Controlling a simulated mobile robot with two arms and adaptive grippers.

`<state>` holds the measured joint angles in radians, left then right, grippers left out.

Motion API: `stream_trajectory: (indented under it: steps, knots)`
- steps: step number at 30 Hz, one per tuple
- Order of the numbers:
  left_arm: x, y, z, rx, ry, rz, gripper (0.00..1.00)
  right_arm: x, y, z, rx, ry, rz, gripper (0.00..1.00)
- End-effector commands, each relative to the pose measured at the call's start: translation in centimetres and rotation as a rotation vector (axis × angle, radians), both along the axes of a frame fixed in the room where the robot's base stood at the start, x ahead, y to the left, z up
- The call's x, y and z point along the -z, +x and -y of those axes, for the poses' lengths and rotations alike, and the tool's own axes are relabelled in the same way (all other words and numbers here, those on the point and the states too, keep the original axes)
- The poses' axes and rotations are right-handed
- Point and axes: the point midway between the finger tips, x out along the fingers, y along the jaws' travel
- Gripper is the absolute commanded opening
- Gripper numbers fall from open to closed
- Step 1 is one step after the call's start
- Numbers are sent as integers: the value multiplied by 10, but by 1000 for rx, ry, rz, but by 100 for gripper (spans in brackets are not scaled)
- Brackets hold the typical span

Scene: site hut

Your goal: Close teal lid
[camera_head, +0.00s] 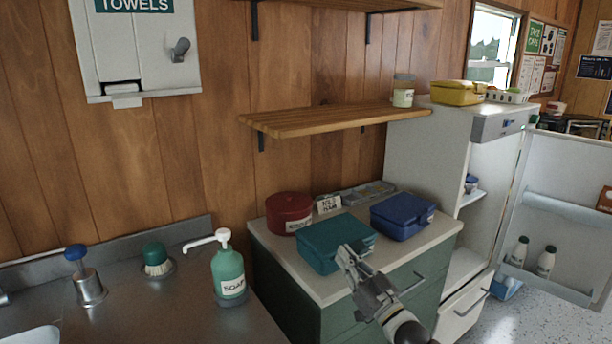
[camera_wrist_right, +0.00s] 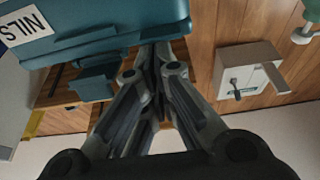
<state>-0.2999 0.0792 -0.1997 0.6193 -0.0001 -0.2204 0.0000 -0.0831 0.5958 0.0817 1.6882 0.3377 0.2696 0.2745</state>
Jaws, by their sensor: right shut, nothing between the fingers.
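The teal box (camera_head: 322,246) stands on the counter top, and its teal lid (camera_head: 336,231) lies over it. The lid looks down; whether it is fully latched I cannot tell. In the right wrist view the teal box (camera_wrist_right: 110,18) fills the upper left, with a white name label (camera_wrist_right: 25,26) and a teal latch (camera_wrist_right: 96,82). My right gripper (camera_head: 345,254) is at the box's front right side, its fingers shut and empty. In the wrist view its fingertips (camera_wrist_right: 155,52) are close to the box; contact is unclear. My left gripper is out of view.
A blue box (camera_head: 402,217) stands right of the teal box, and a red tin (camera_head: 288,214) stands behind left. A grey tray (camera_head: 368,192) lies behind. The soap bottle (camera_head: 228,268) stands left by the sink. The fridge door (camera_head: 560,215) hangs open at right.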

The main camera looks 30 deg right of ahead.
Motion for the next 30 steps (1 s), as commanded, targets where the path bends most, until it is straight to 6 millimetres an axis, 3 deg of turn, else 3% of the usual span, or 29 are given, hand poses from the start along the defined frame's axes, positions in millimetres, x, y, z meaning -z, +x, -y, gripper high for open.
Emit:
stream_trajectory:
  steps: [1,16,30]
  knots:
    - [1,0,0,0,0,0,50,11,0,-1,1,3,-23,0]
    - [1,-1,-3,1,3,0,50,18,-8,-1,1,4,-33,0]
    - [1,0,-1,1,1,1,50,31,-76,5,1,2,-15,0]
